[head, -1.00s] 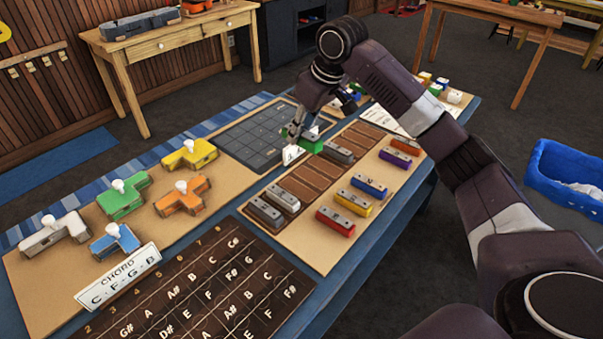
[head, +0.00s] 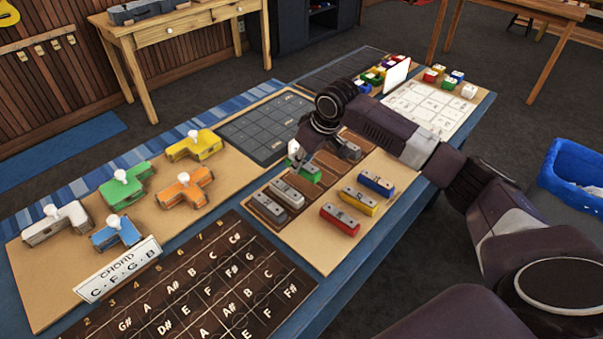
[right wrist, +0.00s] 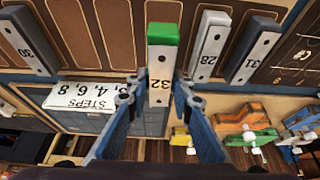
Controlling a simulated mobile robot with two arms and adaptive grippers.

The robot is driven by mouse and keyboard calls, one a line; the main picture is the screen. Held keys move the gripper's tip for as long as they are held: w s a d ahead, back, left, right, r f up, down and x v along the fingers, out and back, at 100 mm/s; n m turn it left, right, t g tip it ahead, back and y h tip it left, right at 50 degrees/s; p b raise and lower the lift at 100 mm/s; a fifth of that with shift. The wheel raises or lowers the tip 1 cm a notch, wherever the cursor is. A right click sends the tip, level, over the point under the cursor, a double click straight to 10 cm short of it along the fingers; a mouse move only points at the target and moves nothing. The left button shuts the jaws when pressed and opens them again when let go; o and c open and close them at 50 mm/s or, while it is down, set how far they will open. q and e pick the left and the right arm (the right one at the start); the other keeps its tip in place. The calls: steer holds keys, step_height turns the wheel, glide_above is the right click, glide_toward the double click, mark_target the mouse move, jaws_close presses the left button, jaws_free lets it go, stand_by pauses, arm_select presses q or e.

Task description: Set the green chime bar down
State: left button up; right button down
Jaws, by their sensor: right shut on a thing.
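The green chime bar (head: 308,173) is at the brown slotted rack (head: 326,163), just beyond two grey-topped bars (head: 287,193). In the right wrist view the bar (right wrist: 163,48) has a green end and a white face marked 32. My right gripper (right wrist: 159,88) is shut on it, one blue finger at each side. Bars 28 (right wrist: 208,47) and 31 (right wrist: 253,48) stand to its right there, and bar 30 (right wrist: 29,42) far left. I cannot tell whether the green bar touches the rack. In the head view my arm hides the fingertips. My left gripper is not in view.
Red (head: 339,219), yellow (head: 356,201) and blue (head: 376,184) bars lie on the tan board beside the rack. A white steps card (right wrist: 82,98) stands near the gripper. Empty slots show between bar 30 and the green bar.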

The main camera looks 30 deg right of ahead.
mark_target(301, 183)
steer(key=shift+f, duration=0.3)
step_height(301, 183, down, 4)
steer(key=shift+r, duration=0.25)
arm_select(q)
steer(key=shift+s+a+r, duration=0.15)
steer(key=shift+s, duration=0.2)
arm_select(e)
steer(key=shift+f, duration=0.25)
steer(key=shift+f, duration=0.1)
steer(key=c, duration=1.7)
jaws_free()
steer(key=v, duration=1.2)
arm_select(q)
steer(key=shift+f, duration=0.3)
